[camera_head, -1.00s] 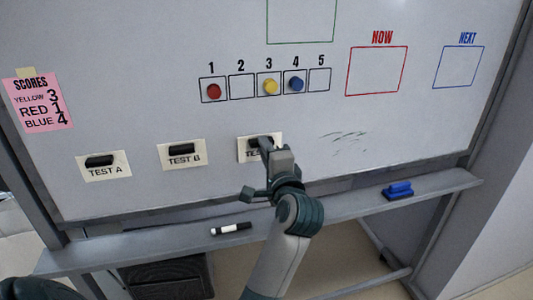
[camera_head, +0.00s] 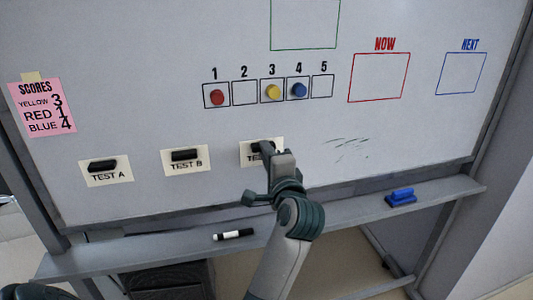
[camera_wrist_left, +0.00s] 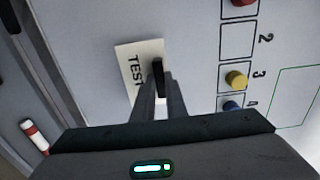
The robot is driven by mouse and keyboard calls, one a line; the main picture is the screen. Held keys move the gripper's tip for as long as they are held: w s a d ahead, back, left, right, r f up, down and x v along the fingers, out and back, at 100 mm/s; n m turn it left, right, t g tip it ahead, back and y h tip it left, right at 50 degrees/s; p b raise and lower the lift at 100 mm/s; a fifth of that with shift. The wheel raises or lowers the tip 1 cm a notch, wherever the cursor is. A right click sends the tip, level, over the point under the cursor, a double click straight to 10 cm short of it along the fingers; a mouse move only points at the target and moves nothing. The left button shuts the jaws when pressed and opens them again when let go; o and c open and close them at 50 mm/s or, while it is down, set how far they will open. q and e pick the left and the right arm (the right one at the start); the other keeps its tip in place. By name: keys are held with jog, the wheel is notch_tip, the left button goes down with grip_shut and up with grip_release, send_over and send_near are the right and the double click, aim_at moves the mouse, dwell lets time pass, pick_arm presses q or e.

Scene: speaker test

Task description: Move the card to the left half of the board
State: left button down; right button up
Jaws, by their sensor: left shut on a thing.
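Three white cards with black handles are on the whiteboard (camera_head: 180,60): TEST A (camera_head: 108,178), TEST B (camera_head: 187,166) and, to their right, a third TEST card (camera_head: 246,156). The third card's last letter is hidden behind my gripper. My left gripper (camera_head: 266,149) is at this third card, shut on its black handle. In the left wrist view the card (camera_wrist_left: 130,50) lies flat against the board or very near it, with its handle (camera_wrist_left: 158,76) between the fingertips (camera_wrist_left: 158,90). My right gripper does not show.
A pink score sheet (camera_head: 43,108) hangs at the left. Red (camera_head: 217,97), yellow (camera_head: 273,92) and blue (camera_head: 298,90) magnets sit in numbered boxes above the cards. The tray (camera_head: 330,216) below holds a marker (camera_head: 233,235) and a blue eraser (camera_head: 401,196). Bare board lies above TEST A and TEST B.

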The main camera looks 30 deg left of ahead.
pick_arm(q)
jog(key=shift+w+a, duration=0.35)
dwell(0.7)
jog(key=c, duration=1.3)
grip_release()
jog(key=shift+d, duration=0.1)
jog(key=b+v, duration=0.2)
jog(key=v, duration=0.5)
jog(key=shift+b, duration=0.4)
jog(key=shift+s, duration=0.1)
